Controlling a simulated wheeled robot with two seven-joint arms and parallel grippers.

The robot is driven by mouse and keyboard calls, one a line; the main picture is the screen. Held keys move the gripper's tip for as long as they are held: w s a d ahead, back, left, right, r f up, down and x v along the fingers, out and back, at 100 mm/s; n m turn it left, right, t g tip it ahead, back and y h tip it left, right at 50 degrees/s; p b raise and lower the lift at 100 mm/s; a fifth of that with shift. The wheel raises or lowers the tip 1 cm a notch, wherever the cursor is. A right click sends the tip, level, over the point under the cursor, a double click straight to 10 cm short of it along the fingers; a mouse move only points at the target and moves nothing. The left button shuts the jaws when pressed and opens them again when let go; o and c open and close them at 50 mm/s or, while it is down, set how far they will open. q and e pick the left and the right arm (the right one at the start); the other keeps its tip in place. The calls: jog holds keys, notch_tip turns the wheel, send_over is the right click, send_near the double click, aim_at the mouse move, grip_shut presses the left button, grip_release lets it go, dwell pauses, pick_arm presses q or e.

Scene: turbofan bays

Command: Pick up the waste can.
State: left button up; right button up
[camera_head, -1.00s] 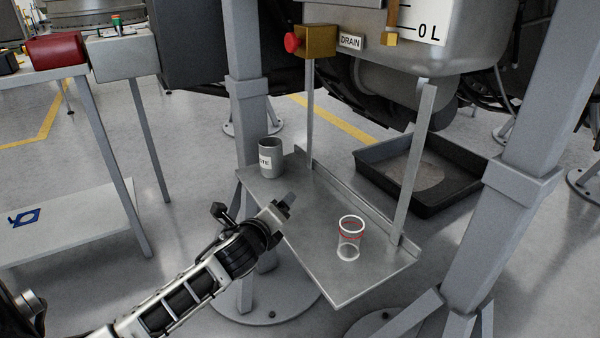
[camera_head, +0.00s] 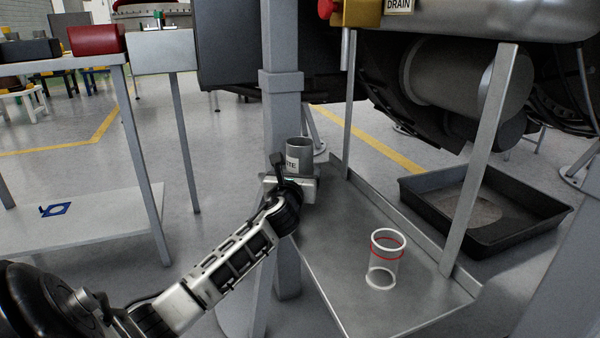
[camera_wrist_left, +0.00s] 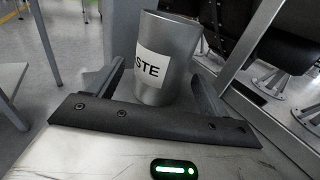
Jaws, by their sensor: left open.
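The waste can (camera_head: 298,154) is a grey metal cup with a white label, upright at the far left end of the metal shelf (camera_head: 345,265). In the left wrist view the can (camera_wrist_left: 180,42) fills the upper middle, its label ending in "STE". My left gripper (camera_head: 296,180) is at the near side of the can in the head view and hides its lower part. Its jaws are open, with one finger on either side of the can in the wrist view. I cannot tell whether they touch it. My right gripper is not in view.
A clear cup with a red band (camera_head: 384,262) stands on the shelf, nearer and to the right. A grey post (camera_head: 283,110) rises close behind the can. A shelf support (camera_head: 478,160) stands at right. A black drip tray (camera_head: 485,205) lies on the floor beyond.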

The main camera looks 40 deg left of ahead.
aim_at(301, 160)
pick_arm(q)
jog(key=b+x, duration=0.2)
jog(key=x, duration=0.3)
jog(key=shift+w, duration=0.2)
jog(key=shift+r, duration=0.1)
jog(key=c, duration=1.1)
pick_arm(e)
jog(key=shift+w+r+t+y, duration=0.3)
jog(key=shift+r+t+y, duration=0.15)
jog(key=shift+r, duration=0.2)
